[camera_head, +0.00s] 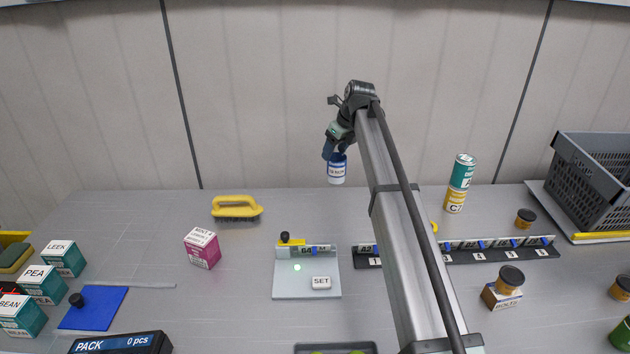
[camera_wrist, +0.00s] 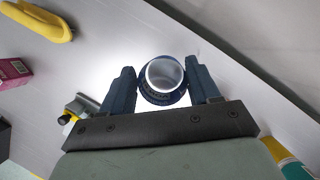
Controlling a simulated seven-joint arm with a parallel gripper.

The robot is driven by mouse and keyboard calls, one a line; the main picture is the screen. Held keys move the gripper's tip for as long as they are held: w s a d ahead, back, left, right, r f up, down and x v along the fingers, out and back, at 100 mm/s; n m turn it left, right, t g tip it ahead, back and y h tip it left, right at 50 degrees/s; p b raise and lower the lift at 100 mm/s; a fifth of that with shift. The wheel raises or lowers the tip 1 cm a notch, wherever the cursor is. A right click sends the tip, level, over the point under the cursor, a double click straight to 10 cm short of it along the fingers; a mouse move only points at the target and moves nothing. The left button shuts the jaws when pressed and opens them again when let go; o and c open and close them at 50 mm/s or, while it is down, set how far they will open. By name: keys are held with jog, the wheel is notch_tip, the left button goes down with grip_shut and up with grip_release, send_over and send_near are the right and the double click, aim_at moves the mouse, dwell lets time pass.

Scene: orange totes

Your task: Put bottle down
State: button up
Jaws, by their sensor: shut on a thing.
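A small bottle (camera_head: 337,171) with a white and blue label hangs from my gripper (camera_head: 336,150), in front of the back wall. In the head view its bottom looks clear of the table, above the rear part near the middle. In the wrist view the bottle (camera_wrist: 165,76) shows end-on as a round pale top with a dark ribbed ring. It sits between the two dark blue fingers of my gripper (camera_wrist: 163,88), which are shut on it. The grey table (camera_head: 180,290) lies below.
A yellow brush (camera_head: 236,207), a pink box (camera_head: 202,247) and a grey SET fixture (camera_head: 306,285) stand left of and below the bottle. Stacked teal and yellow cans (camera_head: 461,180), a numbered rail (camera_head: 490,251) and a dark crate (camera_head: 598,178) are to the right.

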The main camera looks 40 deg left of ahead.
jog(key=s+a, duration=0.3)
jog(key=s, duration=0.4)
jog(key=s+a+n, duration=0.1)
jog(key=s+a, duration=0.3)
jog(key=s, duration=0.4)
jog(key=shift+s+r, duration=0.25)
jog(key=shift+r, duration=0.05)
notch_tip(320, 180, down, 10)
jog(key=shift+f, duration=0.15)
jog(key=o, duration=1.1)
